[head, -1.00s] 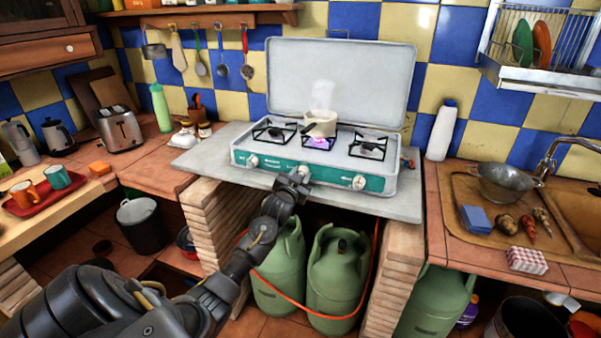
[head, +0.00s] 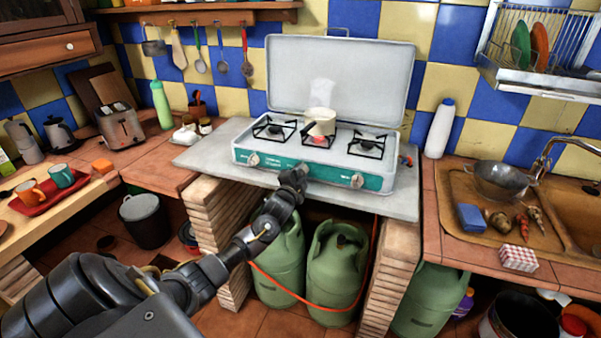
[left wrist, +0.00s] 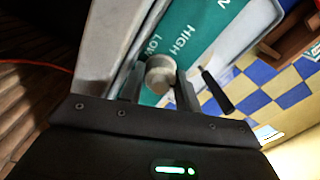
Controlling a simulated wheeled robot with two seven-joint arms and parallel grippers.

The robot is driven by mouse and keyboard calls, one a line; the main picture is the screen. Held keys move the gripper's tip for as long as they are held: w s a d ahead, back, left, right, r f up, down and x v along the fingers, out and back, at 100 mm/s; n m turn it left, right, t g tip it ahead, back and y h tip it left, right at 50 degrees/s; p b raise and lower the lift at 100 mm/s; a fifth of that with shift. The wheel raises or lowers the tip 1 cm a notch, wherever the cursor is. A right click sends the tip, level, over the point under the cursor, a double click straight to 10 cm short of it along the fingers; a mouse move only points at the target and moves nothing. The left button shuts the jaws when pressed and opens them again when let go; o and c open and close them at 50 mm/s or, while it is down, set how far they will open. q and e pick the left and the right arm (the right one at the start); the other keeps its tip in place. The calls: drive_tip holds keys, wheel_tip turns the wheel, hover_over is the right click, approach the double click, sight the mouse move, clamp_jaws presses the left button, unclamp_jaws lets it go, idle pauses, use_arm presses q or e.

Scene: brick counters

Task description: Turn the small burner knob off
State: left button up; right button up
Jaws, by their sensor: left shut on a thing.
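The gas stove (head: 275,170) has a green front panel and a raised lid. A cream pot (head: 320,120) stands on its middle burner (head: 318,142), which shows a red glow and no clear blue flame. My left gripper (head: 300,172) is at the middle knob on the panel and mostly hides it in the head view. In the left wrist view the round pale knob (left wrist: 160,75) sits between the two fingers of my left gripper (left wrist: 158,88), which is shut on it. The panel beside it reads HIGH and LOW. My right gripper is out of view.
The left knob (head: 253,160) and right knob (head: 357,180) flank the held one. Green gas cylinders (head: 335,270) with an orange hose stand below the counter, between brick pillars (head: 390,270). A white bottle (head: 440,130) stands right of the stove.

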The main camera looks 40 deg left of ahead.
use_arm(q)
drive_tip(key=shift+m, duration=0.7)
drive_tip(key=o, duration=1)
drive_tip(key=shift+f, duration=0.1)
drive_tip(key=shift+f, duration=0.1)
